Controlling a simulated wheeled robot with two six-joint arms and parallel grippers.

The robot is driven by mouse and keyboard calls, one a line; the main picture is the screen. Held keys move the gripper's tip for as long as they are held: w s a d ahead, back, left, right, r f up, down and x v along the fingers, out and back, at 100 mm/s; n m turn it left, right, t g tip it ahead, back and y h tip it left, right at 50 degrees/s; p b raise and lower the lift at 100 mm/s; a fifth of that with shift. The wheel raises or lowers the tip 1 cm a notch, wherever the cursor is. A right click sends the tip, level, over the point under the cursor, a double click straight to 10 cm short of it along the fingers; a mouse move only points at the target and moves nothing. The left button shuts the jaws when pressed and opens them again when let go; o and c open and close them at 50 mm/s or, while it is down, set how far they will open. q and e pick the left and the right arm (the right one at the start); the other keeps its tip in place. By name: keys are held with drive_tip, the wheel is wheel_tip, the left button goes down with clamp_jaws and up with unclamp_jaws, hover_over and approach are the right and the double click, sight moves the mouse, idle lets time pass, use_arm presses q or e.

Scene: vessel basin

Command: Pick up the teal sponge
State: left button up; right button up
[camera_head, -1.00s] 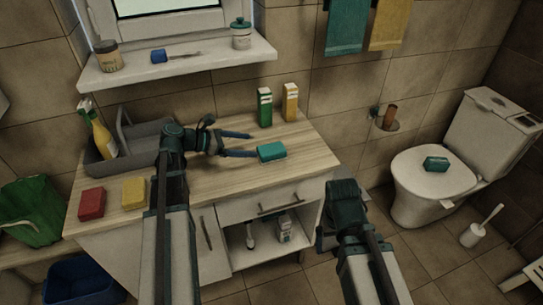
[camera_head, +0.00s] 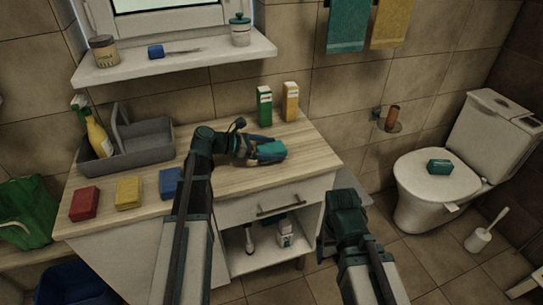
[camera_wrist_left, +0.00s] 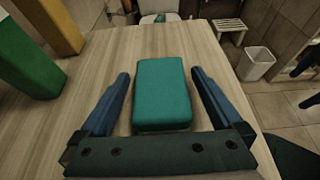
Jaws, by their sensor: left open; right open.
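The teal sponge (camera_head: 271,151) lies flat on the wooden counter near its right end. In the left wrist view the teal sponge (camera_wrist_left: 162,94) sits between the two blue fingers, with a visible gap on each side. My left gripper (camera_head: 268,148) is open around the sponge, low over the counter; in the left wrist view its fingers (camera_wrist_left: 162,88) reach along both sides of it. My right gripper (camera_head: 343,195) hangs in front of the cabinet's right side; its fingers are hard to make out. Another teal block (camera_head: 440,167) lies on the toilet lid.
Green (camera_head: 264,106) and yellow (camera_head: 290,102) cartons stand behind the sponge. Red (camera_head: 85,203), yellow (camera_head: 128,193) and blue (camera_head: 171,183) sponges lie at the counter's left. A grey caddy (camera_head: 148,155) holds a spray bottle (camera_head: 98,136). A shelf (camera_head: 180,62) hangs above.

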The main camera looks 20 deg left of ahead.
sight(273, 147)
use_arm(q)
drive_tip(key=shift+w+d+f, duration=0.1)
drive_tip(key=shift+w+d, duration=0.1)
drive_tip(key=shift+d, duration=0.05)
drive_tip(key=c, duration=1.4)
drive_tip(key=shift+r+p, duration=0.65)
drive_tip(key=shift+p, duration=0.05)
wheel_tip(273, 147, up, 3)
drive_tip(key=p, duration=0.3)
drive_tip(key=s+d, duration=0.2)
drive_tip(key=d, duration=0.2)
drive_tip(key=s+d, duration=0.3)
drive_tip(key=d, duration=0.2)
drive_tip(key=s+d, duration=0.3)
drive_tip(key=d, duration=0.1)
drive_tip(key=shift+d+r+p, duration=0.35)
drive_tip(key=shift+d+r, duration=0.05)
drive_tip(key=shift+r, duration=0.1)
